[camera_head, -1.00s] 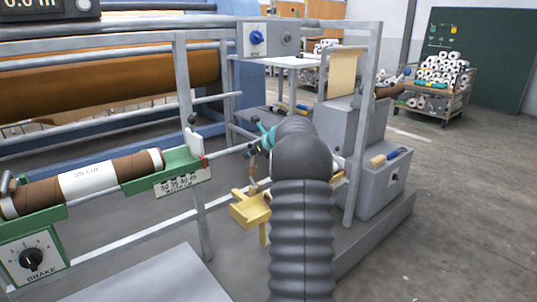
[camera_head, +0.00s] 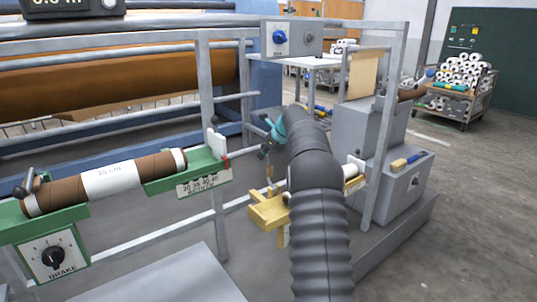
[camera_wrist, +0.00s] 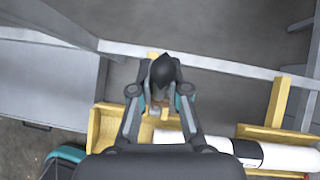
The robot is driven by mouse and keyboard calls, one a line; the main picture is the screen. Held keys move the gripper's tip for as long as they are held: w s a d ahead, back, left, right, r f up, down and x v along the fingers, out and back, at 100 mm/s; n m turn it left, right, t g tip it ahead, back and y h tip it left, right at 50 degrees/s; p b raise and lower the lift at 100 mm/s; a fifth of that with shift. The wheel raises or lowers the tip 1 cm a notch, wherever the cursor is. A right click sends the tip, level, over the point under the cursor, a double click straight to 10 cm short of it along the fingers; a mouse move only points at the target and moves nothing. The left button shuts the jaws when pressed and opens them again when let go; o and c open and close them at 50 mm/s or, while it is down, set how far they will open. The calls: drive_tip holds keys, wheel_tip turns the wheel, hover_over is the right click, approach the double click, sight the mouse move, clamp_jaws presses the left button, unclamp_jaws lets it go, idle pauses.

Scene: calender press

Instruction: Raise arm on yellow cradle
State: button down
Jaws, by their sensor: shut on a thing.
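The yellow cradle (camera_head: 267,213) stands low at the middle of the head view, and its yellow parts (camera_wrist: 105,125) also show on both sides of my gripper in the wrist view. My gripper (camera_wrist: 160,92) is above the cradle, its fingers closed on the cradle's arm, whose dark pointed end (camera_wrist: 164,70) shows between and beyond the fingertips. A white roll with a black band (camera_wrist: 285,155) lies in the cradle to the right of the gripper. In the head view my dark arm covers much of the cradle and the roll.
A brown roll with a white label (camera_head: 112,178) rests in a green cradle (camera_head: 190,172) at the left. A grey frame post (camera_head: 211,120) and rails stand close by the gripper. A grey machine box (camera_head: 395,195) is at the right. Open floor (camera_head: 480,230) lies beyond it.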

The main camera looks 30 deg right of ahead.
drive_tip(key=shift+d, duration=0.1)
drive_tip(key=c, duration=1.2)
unclamp_jaws()
drive_tip(key=v, duration=1.2)
drive_tip(key=shift+f, duration=0.1)
